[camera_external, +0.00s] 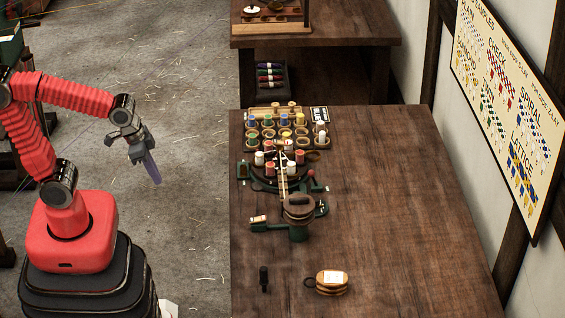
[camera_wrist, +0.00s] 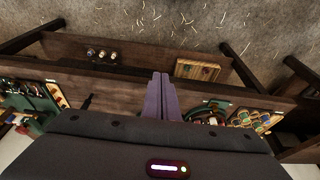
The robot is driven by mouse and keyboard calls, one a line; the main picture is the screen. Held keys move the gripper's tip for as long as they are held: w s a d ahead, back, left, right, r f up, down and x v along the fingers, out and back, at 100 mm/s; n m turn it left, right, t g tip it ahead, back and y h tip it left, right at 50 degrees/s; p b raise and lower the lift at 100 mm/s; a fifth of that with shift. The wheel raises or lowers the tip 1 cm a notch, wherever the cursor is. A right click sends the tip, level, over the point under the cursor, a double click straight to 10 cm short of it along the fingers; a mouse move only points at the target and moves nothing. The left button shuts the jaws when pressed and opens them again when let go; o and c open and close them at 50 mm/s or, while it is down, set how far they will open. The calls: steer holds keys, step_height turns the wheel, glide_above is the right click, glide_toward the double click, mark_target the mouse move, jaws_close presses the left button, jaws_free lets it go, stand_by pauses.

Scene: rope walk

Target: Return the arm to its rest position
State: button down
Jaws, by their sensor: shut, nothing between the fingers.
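My red arm stands at the left in the external view, clear of the table. My gripper (camera_external: 152,172) hangs over the floor to the left of the table, pointing down and slightly right. Its purple fingers are together with nothing between them. In the wrist view, my gripper (camera_wrist: 162,82) also shows shut and empty at the middle.
A wooden table (camera_external: 390,220) stands right of my arm. It bears a green braiding machine (camera_external: 298,230), a rack of coloured spools (camera_external: 270,133), a small black tool (camera_external: 263,278) and a round wooden piece (camera_external: 332,280). A pattern chart (camera_external: 505,100) hangs on the right wall. Floor between arm and table is free.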

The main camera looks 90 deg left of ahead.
steer(key=s+r+t, duration=0.2)
steer(key=s+r, duration=0.2)
steer(key=s, duration=0.1)
steer(key=shift+s, duration=0.2)
stand_by(1.9)
